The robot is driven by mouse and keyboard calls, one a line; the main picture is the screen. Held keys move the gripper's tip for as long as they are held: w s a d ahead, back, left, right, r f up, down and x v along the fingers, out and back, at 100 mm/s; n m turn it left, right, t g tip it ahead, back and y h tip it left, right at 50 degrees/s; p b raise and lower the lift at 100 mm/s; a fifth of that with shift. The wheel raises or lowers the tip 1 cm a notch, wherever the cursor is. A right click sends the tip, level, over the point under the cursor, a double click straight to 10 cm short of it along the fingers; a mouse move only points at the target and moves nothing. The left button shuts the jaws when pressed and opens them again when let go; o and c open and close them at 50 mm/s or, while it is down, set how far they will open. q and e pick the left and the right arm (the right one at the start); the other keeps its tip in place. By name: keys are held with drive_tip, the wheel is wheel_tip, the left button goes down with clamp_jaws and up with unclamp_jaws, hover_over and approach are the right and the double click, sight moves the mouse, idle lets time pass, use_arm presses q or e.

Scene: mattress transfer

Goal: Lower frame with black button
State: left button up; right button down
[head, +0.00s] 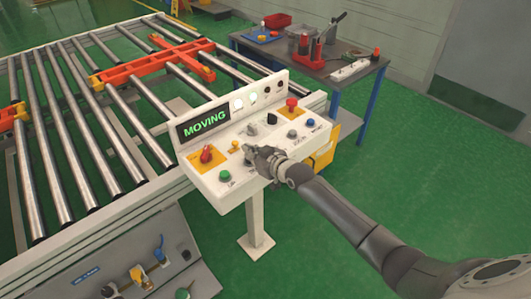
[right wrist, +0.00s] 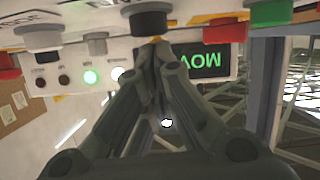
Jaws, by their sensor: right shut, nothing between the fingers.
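The white control panel (head: 215,188) has a display (head: 203,124) reading MOVING in green. My right gripper (head: 250,152) is shut and empty over the panel's front part, between the green button (head: 224,176) and the grey button (head: 292,134). In the right wrist view, its closed fingers (right wrist: 158,48) point at a black button (right wrist: 150,20), very close to it; I cannot tell whether they touch. The gripper hides this button in the head view. The orange-red frame (head: 140,69) lies among the conveyor rollers. My left gripper is not in view.
The roller conveyor (head: 85,125) fills the left. A workbench (head: 345,68) with tools stands behind. Green floor (head: 430,170) is clear at right.

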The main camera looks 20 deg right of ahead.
wheel_tip(320, 180, up, 2)
drive_tip(key=shift+w+a+r+p, duration=0.1)
drive_tip(key=shift+r+p, duration=0.05)
drive_tip(key=shift+p, duration=0.35)
use_arm(q)
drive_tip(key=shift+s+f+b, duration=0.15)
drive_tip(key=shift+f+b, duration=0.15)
drive_tip(key=shift+b, duration=0.95)
use_arm(e)
drive_tip(key=v, duration=1)
